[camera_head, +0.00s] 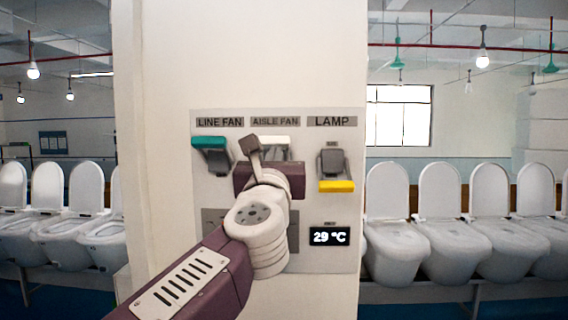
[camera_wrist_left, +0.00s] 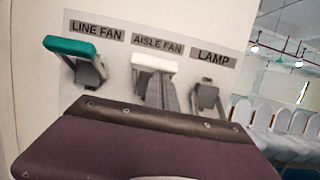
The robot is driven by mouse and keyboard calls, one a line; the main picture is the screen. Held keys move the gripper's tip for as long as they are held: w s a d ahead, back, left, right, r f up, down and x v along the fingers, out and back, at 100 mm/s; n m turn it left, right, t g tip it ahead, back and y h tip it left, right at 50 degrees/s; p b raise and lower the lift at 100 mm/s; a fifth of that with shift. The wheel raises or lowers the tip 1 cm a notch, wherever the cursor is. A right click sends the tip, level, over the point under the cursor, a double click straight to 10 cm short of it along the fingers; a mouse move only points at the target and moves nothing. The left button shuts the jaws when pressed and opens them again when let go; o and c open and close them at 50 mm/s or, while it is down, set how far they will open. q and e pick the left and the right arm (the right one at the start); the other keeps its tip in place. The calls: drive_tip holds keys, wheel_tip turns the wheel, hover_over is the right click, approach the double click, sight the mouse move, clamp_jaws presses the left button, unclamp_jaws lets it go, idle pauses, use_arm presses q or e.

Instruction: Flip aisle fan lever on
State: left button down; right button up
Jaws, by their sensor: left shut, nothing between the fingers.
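The aisle fan lever has a white handle (camera_head: 278,141) and sits under the AISLE FAN label in the middle of the wall panel. Its handle is at the upper end of the switch. In the left wrist view the white handle (camera_wrist_left: 153,62) shows clearly, with its grey stem below. My left gripper (camera_head: 254,144) is shut and empty, in front of the panel at the lever's left side in the head view. It covers part of the stem and the lower switch body. I cannot tell whether it touches the lever. My right gripper is not in view.
The line fan lever (camera_head: 209,142), with a teal handle up, is to the left. The lamp lever (camera_head: 337,186), with a yellow handle down, is to the right. A temperature display (camera_head: 329,236) is below it. Rows of toilets (camera_head: 440,250) stand on both sides of the pillar.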

sight(272, 139)
use_arm(q)
drive_tip(key=shift+w+a+r, duration=0.1)
drive_tip(key=shift+a+r, duration=0.15)
drive_tip(key=shift+r, duration=0.35)
drive_tip(key=shift+a+r+p, duration=0.4)
drive_tip(key=shift+r+p, duration=0.25)
drive_tip(key=shift+p, duration=0.05)
drive_tip(key=shift+d+r+p, duration=0.1)
drive_tip(key=shift+r+p, duration=0.2)
drive_tip(key=shift+r, duration=0.15)
drive_tip(key=shift+w+d, duration=0.15)
drive_tip(key=shift+w, duration=0.15)
